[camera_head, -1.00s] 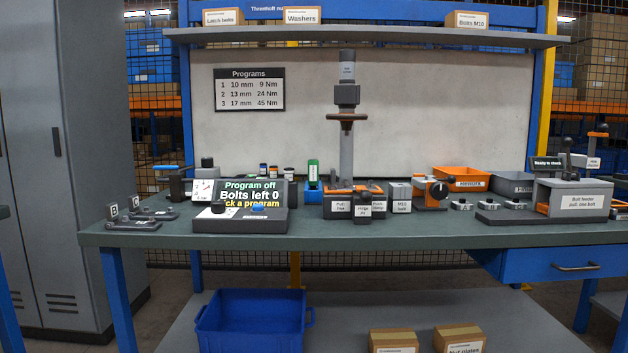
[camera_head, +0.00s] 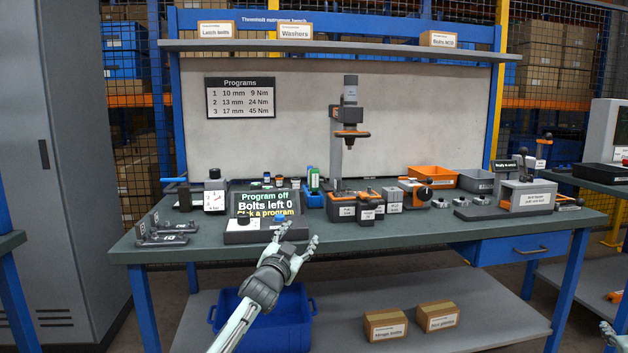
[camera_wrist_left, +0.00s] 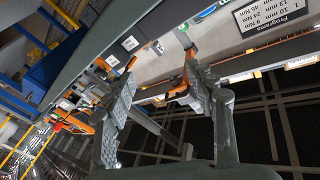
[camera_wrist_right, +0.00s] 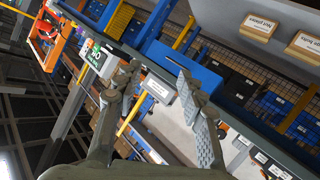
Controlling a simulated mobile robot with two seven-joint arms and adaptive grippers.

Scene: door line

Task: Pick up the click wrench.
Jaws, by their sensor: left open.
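I cannot make out for sure which thing is the click wrench. A thin bar with a blue end (camera_head: 175,180) lies level at the bench's back left, by a dark stand; it may be a wrench, but it is too small to tell. My left gripper (camera_head: 297,243) is open and empty in front of the bench's front edge, below the program display (camera_head: 265,203). Its spread fingers also show in the left wrist view (camera_wrist_left: 160,78). My right gripper (camera_head: 611,335) just shows at the lower right edge. In the right wrist view (camera_wrist_right: 158,75) its fingers are apart with nothing between them.
The workbench (camera_head: 400,231) carries a column press (camera_head: 350,120), an orange bin (camera_head: 433,176), a grey bolt feeder (camera_head: 527,195) and dark fixtures (camera_head: 165,233). A blue crate (camera_head: 290,325) and two cartons stand on the lower shelf. A grey cabinet (camera_head: 50,180) stands left.

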